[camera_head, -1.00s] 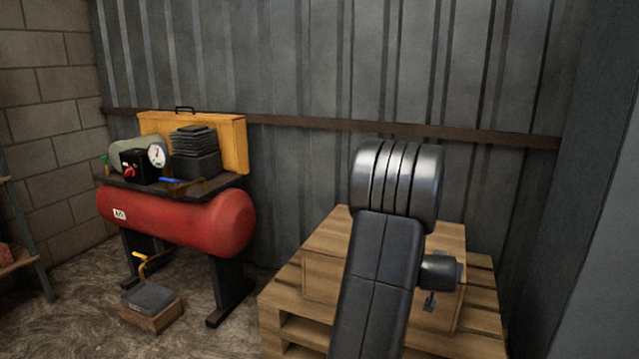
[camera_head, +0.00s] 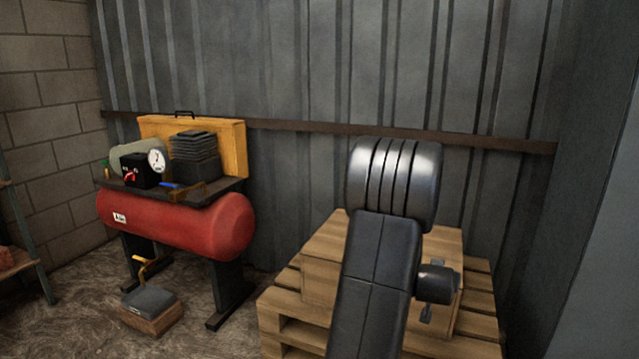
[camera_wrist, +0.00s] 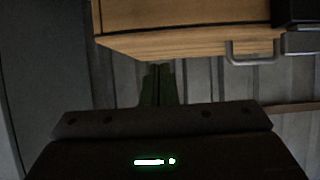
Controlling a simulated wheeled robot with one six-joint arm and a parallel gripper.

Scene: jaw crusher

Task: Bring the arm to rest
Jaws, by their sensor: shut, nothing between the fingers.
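My arm (camera_head: 375,270) stands bent in the middle right of the head view, in front of a wooden box on a pallet. Its rounded metal joint is at the top. In the wrist view my gripper (camera_wrist: 158,85) shows as dark, dim fingers close together, shut with nothing between them. A wooden surface with a metal handle (camera_wrist: 250,50) fills the top of the wrist view beyond the fingertips. I cannot tell the distance to it. In the head view the gripper's fingers cannot be made out clearly.
A wooden box (camera_head: 325,275) sits on a pallet (camera_head: 285,310) behind my arm. A red compressor tank (camera_head: 180,222) stands to the left, with a yellow case (camera_head: 235,145) behind it. A corrugated wall (camera_head: 300,70) closes the back.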

